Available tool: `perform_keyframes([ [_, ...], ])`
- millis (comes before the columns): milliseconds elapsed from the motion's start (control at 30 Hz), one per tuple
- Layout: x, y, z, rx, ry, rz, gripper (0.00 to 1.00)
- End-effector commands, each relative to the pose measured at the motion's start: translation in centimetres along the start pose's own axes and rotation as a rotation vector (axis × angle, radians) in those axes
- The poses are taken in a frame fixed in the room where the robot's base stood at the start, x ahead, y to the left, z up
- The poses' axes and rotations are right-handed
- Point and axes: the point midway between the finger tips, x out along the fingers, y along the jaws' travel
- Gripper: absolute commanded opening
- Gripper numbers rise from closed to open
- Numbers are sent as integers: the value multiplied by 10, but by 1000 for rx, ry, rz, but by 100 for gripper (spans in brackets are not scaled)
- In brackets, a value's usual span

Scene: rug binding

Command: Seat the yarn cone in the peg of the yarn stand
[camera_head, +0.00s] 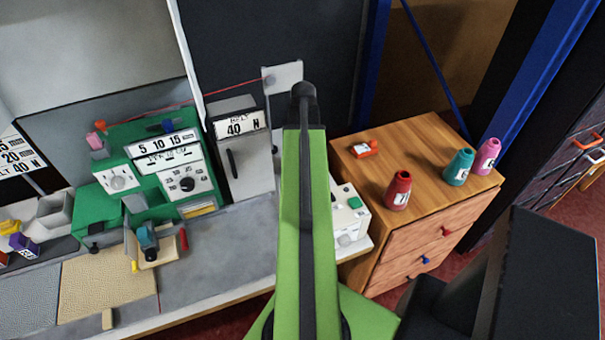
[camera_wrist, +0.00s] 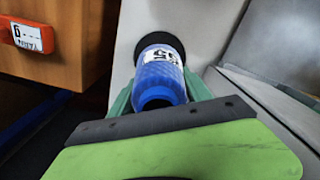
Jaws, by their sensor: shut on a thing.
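A blue yarn cone (camera_wrist: 162,78) with a white label shows in the wrist view, its open end towards the camera. My gripper (camera_wrist: 160,92) is shut on it, with a green finger on each side. A dark round disc shows at the cone's far end; I cannot tell whether it is part of the cone or of something behind it. In the head view my green arm hides the gripper and the blue cone. I cannot make out the yarn stand or its peg for certain in either view.
A wooden cabinet (camera_head: 450,212) on the right bears red (camera_head: 398,190), teal (camera_head: 458,167) and pink (camera_head: 488,156) cones and a small orange item (camera_head: 364,148). A green machine (camera_head: 128,178) and a grey unit (camera_head: 240,165) stand on the bench. Bare bench (camera_head: 222,255) lies left of my arm.

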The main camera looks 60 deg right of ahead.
Motion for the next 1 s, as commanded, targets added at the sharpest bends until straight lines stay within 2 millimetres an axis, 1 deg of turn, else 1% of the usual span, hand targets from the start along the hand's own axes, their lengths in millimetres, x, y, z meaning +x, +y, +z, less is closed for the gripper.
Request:
perform_keyframes([
  [33,8,0,0,0,0,0,0],
  [100,5,0,0,-1,0,0,0],
  [167,8,0,0,-1,0,0,0],
  [400,45,0,0,-2,0,0,0],
  [633,41,0,0,-2,0,0,0],
  [767,45,-1,-1,-3,0,0,0],
  [800,44,-1,-1,-3,0,0,59],
  [933,44,-1,-1,-3,0,0,76],
  [967,44,-1,-1,-3,0,0,79],
  [1000,44,-1,-1,-3,0,0,79],
])
